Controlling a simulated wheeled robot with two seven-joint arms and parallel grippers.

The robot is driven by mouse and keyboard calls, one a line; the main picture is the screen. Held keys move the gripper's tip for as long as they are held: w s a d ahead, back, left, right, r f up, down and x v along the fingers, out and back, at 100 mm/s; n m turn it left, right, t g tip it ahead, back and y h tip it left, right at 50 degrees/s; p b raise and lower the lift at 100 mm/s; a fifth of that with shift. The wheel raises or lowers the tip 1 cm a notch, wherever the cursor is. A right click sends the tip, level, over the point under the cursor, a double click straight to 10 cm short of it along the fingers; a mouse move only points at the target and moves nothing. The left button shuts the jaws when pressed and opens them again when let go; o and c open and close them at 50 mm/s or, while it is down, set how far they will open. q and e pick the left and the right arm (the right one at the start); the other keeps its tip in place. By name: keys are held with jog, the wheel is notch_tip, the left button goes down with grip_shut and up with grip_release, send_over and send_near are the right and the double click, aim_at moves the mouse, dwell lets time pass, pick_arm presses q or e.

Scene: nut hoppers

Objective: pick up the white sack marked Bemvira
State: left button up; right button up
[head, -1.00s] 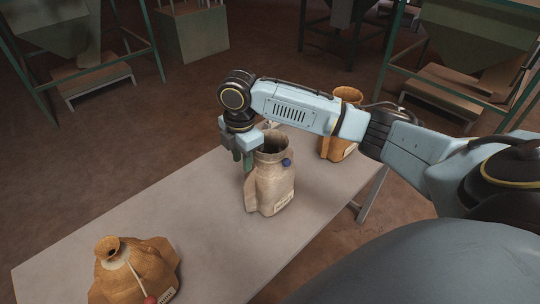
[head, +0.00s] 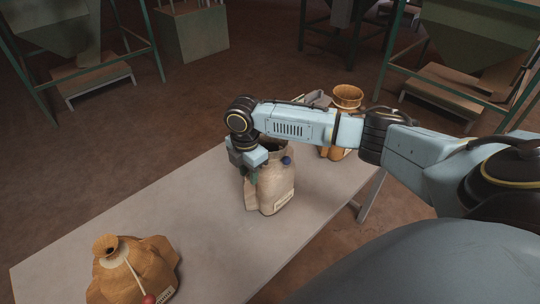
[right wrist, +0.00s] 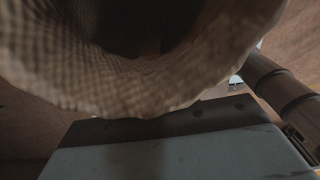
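A pale beige, off-white sack (head: 276,188) stands upright, open-mouthed, in the middle of the table, with a blue round tag at its rim. It has a small label low on its front, too small to read. My right gripper (head: 250,174) points down at the sack's upper left side, against or very near its rim. Its fingertips are partly hidden, so I cannot tell whether it is shut on the cloth. In the right wrist view the woven sack mouth (right wrist: 150,85) fills the top, close to the gripper. My left gripper is out of view.
The table (head: 200,205) is clear between the sacks. A tan sack (head: 135,272) with a red tag stands front left. A brown sack (head: 347,97) stands behind my right arm, beside a greyish shape (head: 317,98) mostly hidden by it. Hoppers on green frames stand behind.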

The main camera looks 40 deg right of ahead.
notch_tip(320, 180, down, 2)
jog(key=shift+f, duration=0.25)
grip_shut()
dwell(0.3)
